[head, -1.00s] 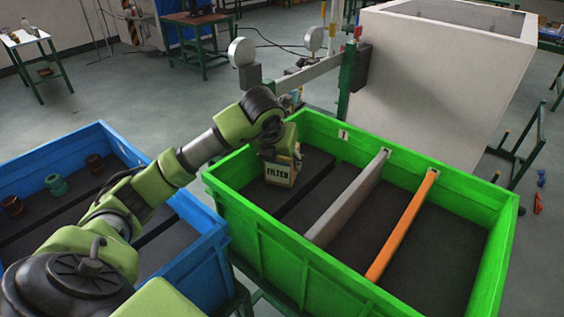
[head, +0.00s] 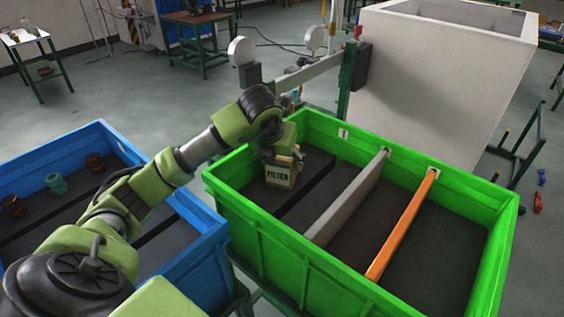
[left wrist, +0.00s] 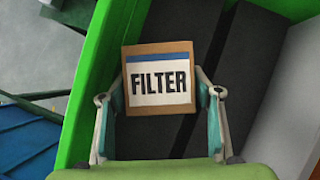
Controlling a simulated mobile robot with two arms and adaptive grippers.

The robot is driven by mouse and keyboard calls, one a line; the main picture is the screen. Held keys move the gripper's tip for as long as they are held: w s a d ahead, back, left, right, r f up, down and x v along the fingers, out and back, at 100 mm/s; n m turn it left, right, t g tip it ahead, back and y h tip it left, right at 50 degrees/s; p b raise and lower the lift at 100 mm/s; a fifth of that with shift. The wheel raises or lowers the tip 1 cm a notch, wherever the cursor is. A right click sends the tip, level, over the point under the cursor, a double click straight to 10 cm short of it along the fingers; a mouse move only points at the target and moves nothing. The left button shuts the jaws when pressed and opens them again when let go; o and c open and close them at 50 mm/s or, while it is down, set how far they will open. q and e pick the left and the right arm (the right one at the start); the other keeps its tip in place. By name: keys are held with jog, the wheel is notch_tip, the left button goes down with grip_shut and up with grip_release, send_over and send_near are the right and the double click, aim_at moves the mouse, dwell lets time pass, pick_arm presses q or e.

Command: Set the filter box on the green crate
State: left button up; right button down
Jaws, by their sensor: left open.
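The filter box (head: 279,178), a brown carton with a white label reading FILTER, is in the left compartment of the green crate (head: 261,243). It also shows in the left wrist view (left wrist: 160,101), label toward the camera. My left gripper (head: 284,157) is just above the box in the head view. In the left wrist view its two fingers (left wrist: 160,92) are spread on either side of the box's lower part, open. The box appears to rest on the dark crate floor, though its underside is hidden. My right gripper is not in view.
A grey divider (head: 346,199) and an orange divider (head: 401,226) split the green crate; the compartments beside them look empty. A blue crate (head: 187,253) with several small coloured parts stands at left. A white bin (head: 437,75) stands behind.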

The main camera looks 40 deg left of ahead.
pick_arm(q)
jog(key=v, duration=1)
jog(key=shift+r, duration=0.35)
jog(key=shift+s+d, duration=0.1)
jog(key=shift+s, duration=0.05)
